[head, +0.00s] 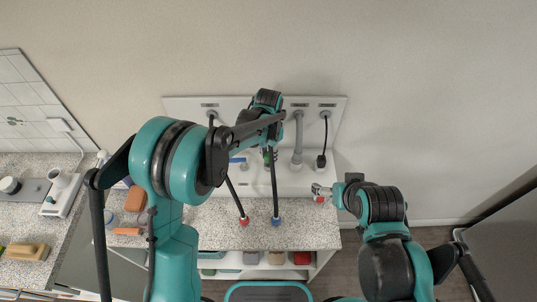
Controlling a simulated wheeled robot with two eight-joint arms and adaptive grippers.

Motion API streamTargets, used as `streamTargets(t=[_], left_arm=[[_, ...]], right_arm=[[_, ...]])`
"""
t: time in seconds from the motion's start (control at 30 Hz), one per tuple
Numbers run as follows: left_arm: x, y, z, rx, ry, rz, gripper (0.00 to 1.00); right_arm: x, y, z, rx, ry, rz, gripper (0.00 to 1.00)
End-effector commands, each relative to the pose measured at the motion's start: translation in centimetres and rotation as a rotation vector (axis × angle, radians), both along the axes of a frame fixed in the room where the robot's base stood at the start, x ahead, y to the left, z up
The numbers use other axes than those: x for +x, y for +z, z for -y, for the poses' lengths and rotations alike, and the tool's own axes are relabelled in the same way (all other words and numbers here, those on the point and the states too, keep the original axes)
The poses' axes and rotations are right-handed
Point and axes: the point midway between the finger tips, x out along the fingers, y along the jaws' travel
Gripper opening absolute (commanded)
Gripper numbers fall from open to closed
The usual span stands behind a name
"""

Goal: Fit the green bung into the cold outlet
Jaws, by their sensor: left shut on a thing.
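My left gripper (268,151) reaches forward to the white wall panel and is shut on a small green thing, most likely the green bung (267,157). The bung is mostly hidden by the fingers. A blue-handled tap (238,160) shows just left of the gripper, partly behind my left arm. I cannot make out the cold outlet's opening or whether the bung touches it. My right gripper (319,191) is low at the panel's right, close above a small red thing (319,200). Its finger opening is too small to tell.
The white panel (180,106) carries a grey hose (298,140) and a black plug with cord (321,160). Dark hoses with red (244,221) and blue (276,221) ends lie over the speckled counter (310,235). Its middle front is clear. A side counter (35,170) stands left.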

Motion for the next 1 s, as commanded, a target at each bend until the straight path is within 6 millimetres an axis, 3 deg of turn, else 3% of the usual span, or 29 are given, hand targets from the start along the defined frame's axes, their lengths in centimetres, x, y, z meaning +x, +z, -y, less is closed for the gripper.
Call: streamTargets(t=[0.9,0.93,1.0], left_arm=[[0.0,-2.4,0.0,0.0,0.0,0.0,0.06],[0.0,-2.3,0.0,0.0,0.0,0.0,0.31],[0.0,-2.3,0.0,0.0,0.0,0.0,0.49]], right_arm=[[0.0,-2.1,0.0,0.0,0.0,0.0,0.88],[0.0,-2.0,0.0,0.0,0.0,0.0,0.88],[0.0,-2.0,0.0,0.0,0.0,0.0,0.88]])
